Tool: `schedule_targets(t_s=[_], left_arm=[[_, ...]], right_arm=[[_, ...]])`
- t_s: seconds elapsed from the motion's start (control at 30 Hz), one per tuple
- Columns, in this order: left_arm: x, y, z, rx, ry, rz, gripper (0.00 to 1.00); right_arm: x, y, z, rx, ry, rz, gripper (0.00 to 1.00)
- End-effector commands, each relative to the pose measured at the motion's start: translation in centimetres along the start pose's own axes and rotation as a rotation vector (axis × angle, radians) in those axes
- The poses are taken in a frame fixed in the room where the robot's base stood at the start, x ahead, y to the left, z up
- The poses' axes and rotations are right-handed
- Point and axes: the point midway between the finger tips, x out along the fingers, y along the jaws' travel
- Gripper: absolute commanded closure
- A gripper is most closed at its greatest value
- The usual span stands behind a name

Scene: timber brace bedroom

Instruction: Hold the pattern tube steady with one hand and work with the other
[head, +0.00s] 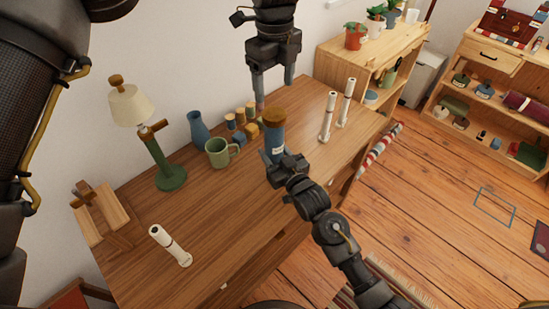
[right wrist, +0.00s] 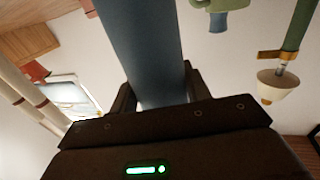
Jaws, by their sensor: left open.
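The pattern tube (head: 275,137) is a blue cylinder with a brown cork-like top (head: 274,115) and a small white label. It stands on the wooden desk, looking upright. My right gripper (head: 273,160) is closed around its lower part from the front. In the right wrist view the blue tube (right wrist: 145,50) fills the space between the two fingers. My left gripper (head: 274,94) points down from above with its two fingers apart, just over the brown top. It holds nothing. Whether its fingertips touch the top, I cannot tell.
A green mug (head: 217,153), blue vase (head: 199,129), small spools (head: 240,138) and green lamp (head: 166,165) stand left of the tube. Two white posts (head: 327,117) stand to its right, another (head: 170,245) at front left. The desk's front middle (head: 215,225) is clear.

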Motion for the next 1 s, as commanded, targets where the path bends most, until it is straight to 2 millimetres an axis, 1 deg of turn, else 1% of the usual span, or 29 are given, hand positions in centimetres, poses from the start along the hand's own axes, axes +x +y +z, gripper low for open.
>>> schedule_targets(t_s=[0.03,0.2,0.3,0.4,0.47,0.57,0.67,1.0], left_arm=[[0.01,0.00,0.01,0.000,0.000,0.000,0.29],[0.02,0.01,0.01,0.000,0.000,0.000,0.29],[-0.02,0.00,0.01,0.000,0.000,0.000,0.29],[-0.44,0.07,0.43,0.000,-0.021,-0.003,0.29],[-0.40,0.07,0.49,0.052,-0.024,-0.002,0.29],[-0.44,0.06,0.58,0.199,-0.027,-0.001,0.29],[-0.47,0.07,0.63,0.416,-0.029,0.003,0.29],[-0.33,0.07,0.67,1.294,-0.026,0.016,0.29]], right_arm=[[-0.01,0.00,0.05,0.000,-0.001,0.000,0.66],[-0.01,0.01,0.10,0.000,-0.002,0.000,0.89],[-0.02,0.01,0.13,0.000,-0.003,0.000,1.00],[-0.03,0.01,0.15,0.000,-0.003,0.000,1.00],[-0.03,0.01,0.18,0.000,-0.004,0.000,1.00],[-0.04,0.00,0.20,0.000,-0.004,0.000,1.00],[-0.04,0.00,0.22,0.000,-0.005,0.000,1.00],[-0.06,0.00,0.29,0.000,-0.006,0.000,1.00]])
